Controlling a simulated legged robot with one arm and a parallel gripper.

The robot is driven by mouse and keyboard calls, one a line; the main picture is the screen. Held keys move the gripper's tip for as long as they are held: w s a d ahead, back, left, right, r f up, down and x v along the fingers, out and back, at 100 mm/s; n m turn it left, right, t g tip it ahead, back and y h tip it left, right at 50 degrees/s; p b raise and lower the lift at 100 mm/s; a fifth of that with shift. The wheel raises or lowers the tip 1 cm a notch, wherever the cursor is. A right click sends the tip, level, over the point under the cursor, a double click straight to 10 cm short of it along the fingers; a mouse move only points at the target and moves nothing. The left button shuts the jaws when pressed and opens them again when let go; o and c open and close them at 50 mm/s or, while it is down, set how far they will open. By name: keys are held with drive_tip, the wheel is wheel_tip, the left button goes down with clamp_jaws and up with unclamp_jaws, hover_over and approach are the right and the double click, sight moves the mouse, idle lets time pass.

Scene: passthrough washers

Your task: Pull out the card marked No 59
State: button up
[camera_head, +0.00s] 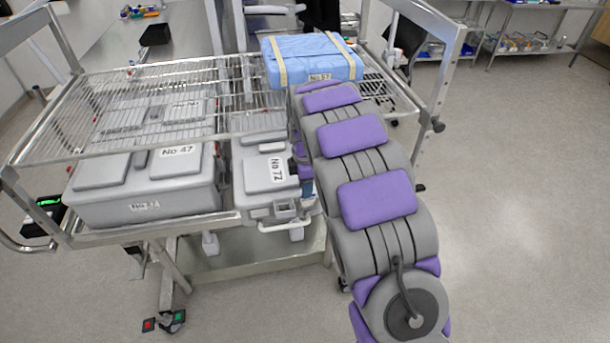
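I cannot make out a card that clearly reads No 59. A blue wrapped package (300,62) with tan straps lies on the upper wire shelf; its small tag (320,77) seems to read No 57, but the last digit is unclear. A large grey case (150,190) on the lower level has a top label (180,152) reading No 47 and a small front label (145,207) too small to read surely. A smaller grey case (262,180) beside it has a label (277,170) reading No 72. My gripper is hidden behind my purple and grey arm.
A metal trolley has a wire upper shelf (165,95) over the cases, with side posts and a lower tray (255,255). My arm crosses its right part. Open floor (520,200) lies to the right. A bench (530,45) with items stands at the back right.

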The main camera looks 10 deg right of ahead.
drive_tip(key=shift+f, duration=1.05)
drive_tip(key=shift+c, duration=0.4)
clamp_jaws()
drive_tip(key=shift+r, duration=0.1)
drive_tip(key=shift+r+p, duration=1.3)
drive_tip(key=shift+r, duration=2.4)
